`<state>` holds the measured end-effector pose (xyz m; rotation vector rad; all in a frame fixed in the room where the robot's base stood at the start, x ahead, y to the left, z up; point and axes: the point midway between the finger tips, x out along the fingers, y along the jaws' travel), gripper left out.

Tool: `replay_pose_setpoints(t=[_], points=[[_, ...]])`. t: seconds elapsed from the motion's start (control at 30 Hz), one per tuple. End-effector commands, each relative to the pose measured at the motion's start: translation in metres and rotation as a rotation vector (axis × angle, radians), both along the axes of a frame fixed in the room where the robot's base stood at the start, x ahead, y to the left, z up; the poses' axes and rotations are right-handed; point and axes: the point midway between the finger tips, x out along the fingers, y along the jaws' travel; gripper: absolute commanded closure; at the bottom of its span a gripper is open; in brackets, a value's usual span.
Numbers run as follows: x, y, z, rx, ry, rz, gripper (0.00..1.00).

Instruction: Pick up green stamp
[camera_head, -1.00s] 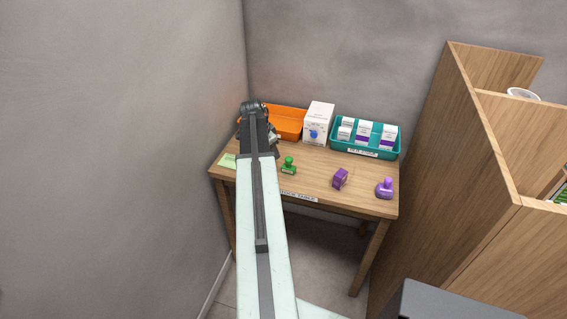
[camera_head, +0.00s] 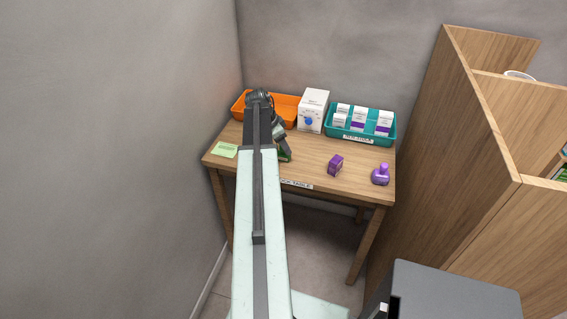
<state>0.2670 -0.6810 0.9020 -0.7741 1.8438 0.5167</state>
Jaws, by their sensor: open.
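The green stamp (camera_head: 285,156) is on the wooden table (camera_head: 312,172), near its front left part. Only a bit of its green shows, because my gripper and arm cover the rest. My gripper (camera_head: 284,149) is open and points down right at the stamp. I cannot tell whether the stamp is between the fingers or whether they touch it.
A purple box (camera_head: 336,165) and a purple stamp (camera_head: 381,175) stand to the right. Behind are an orange tray (camera_head: 240,108), a white box with a blue mark (camera_head: 313,110) and a teal tray (camera_head: 390,138) of cartons. A wooden partition (camera_head: 440,150) stands at right.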

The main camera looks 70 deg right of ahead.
Motion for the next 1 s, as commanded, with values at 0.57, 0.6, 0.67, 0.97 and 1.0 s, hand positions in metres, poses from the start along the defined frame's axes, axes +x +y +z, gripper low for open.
replay_pose_setpoints(t=[0.57,0.6,0.67,0.97,1.0], points=[[-0.003,-0.003,-0.009,0.000,0.000,0.000,1.00],[-0.003,-0.003,-0.009,0.000,0.000,0.000,1.00],[-0.003,-0.003,-0.009,0.001,0.001,0.000,1.00],[-0.002,-0.002,0.007,0.001,0.001,0.002,1.00],[-0.001,-0.002,0.012,0.000,0.000,0.003,1.00]])
